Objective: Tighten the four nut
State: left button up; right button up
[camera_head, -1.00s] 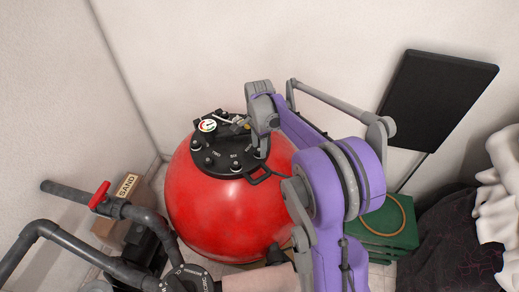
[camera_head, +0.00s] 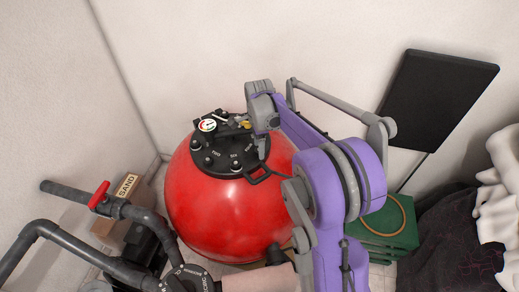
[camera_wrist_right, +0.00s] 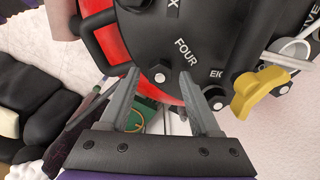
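The red filter tank (camera_head: 228,215) has a round black lid (camera_head: 222,171) with small dark nuts or bolt heads around its rim. Two such round heads show at the front, one at the front left (camera_head: 208,161) and one at the front right (camera_head: 235,166). My right gripper (camera_wrist_right: 162,92) is open beside the lid's rim in the right wrist view. In the head view my purple arm hides part of the lid. My left gripper is out of view.
A gauge (camera_head: 208,125) and a yellow handle (camera_wrist_right: 259,90) stand on the lid. A black loop handle (camera_head: 257,179) projects at its front. Grey pipes with a red valve handle (camera_head: 99,194) are at left. A green box (camera_head: 385,227) is at right.

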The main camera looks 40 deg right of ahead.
jog(key=shift+r, duration=0.1)
notch_tip(320, 180, up, 6)
jog(key=p, duration=0.3)
jog(key=shift+p, duration=0.4)
notch_tip(320, 180, up, 11)
jog(key=s+a+f+n+t+p, duration=0.1)
jog(key=s+a+f+n, duration=0.3)
jog(key=s+a+n, duration=0.6)
jog(key=s+a+f+n+t+p, duration=0.1)
jog(key=s+a+f+n+t, duration=0.3)
jog(key=s+a+n, duration=0.5)
jog(key=s+f+n, duration=0.1)
jog(key=n, duration=0.2)
jog(key=shift+a+f+n, duration=0.2)
jog(key=shift+a+n, duration=0.1)
jog(key=shift+a, duration=0.1)
